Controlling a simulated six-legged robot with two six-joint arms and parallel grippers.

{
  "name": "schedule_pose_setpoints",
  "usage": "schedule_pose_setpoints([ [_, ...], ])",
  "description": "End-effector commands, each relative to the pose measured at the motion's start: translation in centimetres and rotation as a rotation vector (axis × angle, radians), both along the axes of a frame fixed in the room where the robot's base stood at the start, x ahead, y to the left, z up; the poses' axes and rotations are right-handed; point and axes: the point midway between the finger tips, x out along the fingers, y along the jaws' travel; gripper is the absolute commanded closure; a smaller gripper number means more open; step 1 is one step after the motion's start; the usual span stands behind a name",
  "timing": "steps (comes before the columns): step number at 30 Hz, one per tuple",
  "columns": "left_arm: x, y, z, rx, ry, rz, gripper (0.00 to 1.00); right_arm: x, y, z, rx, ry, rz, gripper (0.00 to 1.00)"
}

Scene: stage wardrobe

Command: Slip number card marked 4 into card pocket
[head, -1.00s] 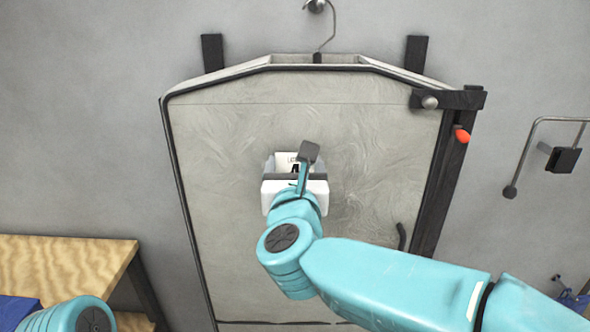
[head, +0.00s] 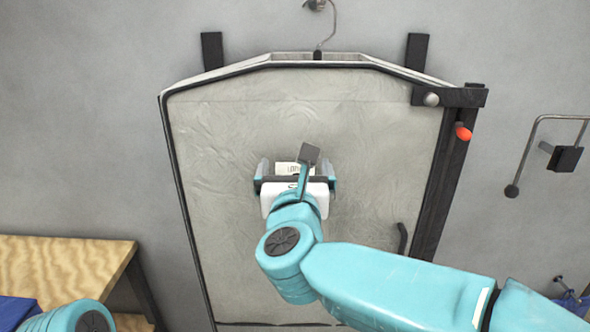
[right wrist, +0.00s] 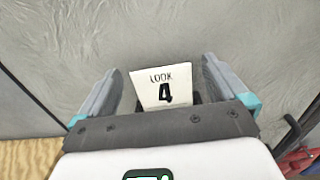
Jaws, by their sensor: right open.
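The white number card (right wrist: 165,88), printed "LOOK" and "4", stands slightly tilted in front of the grey garment bag (head: 230,130). In the head view the card (head: 287,168) shows only in part behind my right wrist. My right gripper (head: 296,170) is open, its fingers spread to either side of the card with gaps. The card's lower edge is hidden by the gripper body. Small dark parts show beside its base, perhaps the card pocket; I cannot tell how deep the card sits. My left gripper is out of view.
The bag hangs by a hook (head: 318,6) against a grey wall. A dark bracket with a red-orange tip (head: 463,133) is at its upper right. A metal rail (head: 530,150) is further right. A wooden table (head: 65,262) with a blue item (head: 17,309) is lower left.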

Motion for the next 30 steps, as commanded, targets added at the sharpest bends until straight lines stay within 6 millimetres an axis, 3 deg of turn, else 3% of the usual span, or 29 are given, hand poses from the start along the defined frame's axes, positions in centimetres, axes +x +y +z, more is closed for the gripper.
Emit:
schedule_pose_setpoints([
  [15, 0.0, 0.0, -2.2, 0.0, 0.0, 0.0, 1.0, -10.2, 0.1, -0.1, 0.002, -0.002, 0.003, 0.0],
  [19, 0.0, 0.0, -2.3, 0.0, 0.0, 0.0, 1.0, -11.3, 0.0, -0.1, -0.004, -0.001, 0.001, 0.0],
  [21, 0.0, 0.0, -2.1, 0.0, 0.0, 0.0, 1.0, -10.9, 0.0, -0.9, -0.06, 0.009, 0.002, 0.0],
  [23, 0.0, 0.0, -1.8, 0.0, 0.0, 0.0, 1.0, -9.8, 0.0, -2.6, -0.182, 0.029, 0.011, 0.0],
  [26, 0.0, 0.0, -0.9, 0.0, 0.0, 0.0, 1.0, -6.7, -0.5, -8.0, -0.526, 0.097, 0.058, 0.0],
  [30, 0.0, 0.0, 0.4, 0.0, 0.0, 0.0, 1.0, -3.9, -2.7, -19.3, -1.091, 0.234, 0.245, 0.0],
])
